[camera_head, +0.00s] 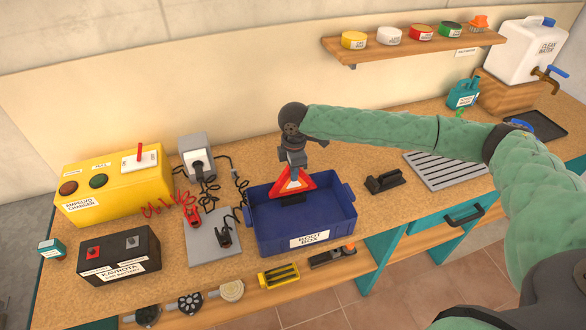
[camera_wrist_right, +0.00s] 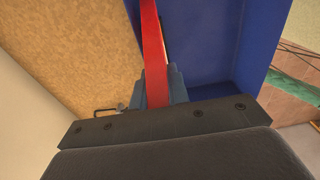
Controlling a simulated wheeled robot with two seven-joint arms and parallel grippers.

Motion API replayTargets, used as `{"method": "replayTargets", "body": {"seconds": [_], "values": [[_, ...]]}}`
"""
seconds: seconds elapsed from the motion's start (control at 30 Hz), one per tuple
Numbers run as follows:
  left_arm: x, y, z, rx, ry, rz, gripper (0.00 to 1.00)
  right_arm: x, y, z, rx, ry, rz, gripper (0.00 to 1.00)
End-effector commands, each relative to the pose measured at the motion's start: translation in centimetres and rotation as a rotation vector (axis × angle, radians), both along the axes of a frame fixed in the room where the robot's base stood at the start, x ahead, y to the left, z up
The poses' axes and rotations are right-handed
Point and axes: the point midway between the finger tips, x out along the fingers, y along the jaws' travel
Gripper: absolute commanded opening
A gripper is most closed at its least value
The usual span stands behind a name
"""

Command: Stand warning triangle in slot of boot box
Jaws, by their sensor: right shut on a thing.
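The warning triangle (camera_head: 294,181) is red with a white middle. My right gripper (camera_head: 294,162) is above the box, shut on the top of the triangle. In the right wrist view the triangle's red edge (camera_wrist_right: 153,50) runs from my gripper (camera_wrist_right: 158,88) toward the blue box wall (camera_wrist_right: 205,35). Whether the triangle's base is seated in the slot cannot be told. My left gripper is not in view.
A yellow charger (camera_head: 115,185) and a black battery (camera_head: 118,255) stand left, with clamps on a grey plate (camera_head: 212,238). A shelf (camera_head: 415,44) hangs above.

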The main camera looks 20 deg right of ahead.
Motion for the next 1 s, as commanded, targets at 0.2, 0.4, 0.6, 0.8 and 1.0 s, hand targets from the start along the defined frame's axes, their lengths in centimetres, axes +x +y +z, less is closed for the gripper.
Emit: {"method": "replayTargets", "body": {"seconds": [0.2,0.4,0.6,0.8,1.0], "values": [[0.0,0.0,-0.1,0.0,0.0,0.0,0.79,0.0,0.0,-0.6,0.0,0.0,0.0,0.0],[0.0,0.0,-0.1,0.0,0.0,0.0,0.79,0.0,0.0,-1.1,0.0,0.001,-0.001,0.0],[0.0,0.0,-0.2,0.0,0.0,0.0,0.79,0.0,0.0,-1.5,0.0,0.001,-0.001,0.0],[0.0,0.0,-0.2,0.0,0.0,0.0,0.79,0.0,0.0,-1.6,0.0,0.0,-0.001,0.42],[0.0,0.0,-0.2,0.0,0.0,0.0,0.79,0.0,0.0,-1.6,0.0,0.0,0.0,0.42]]}}
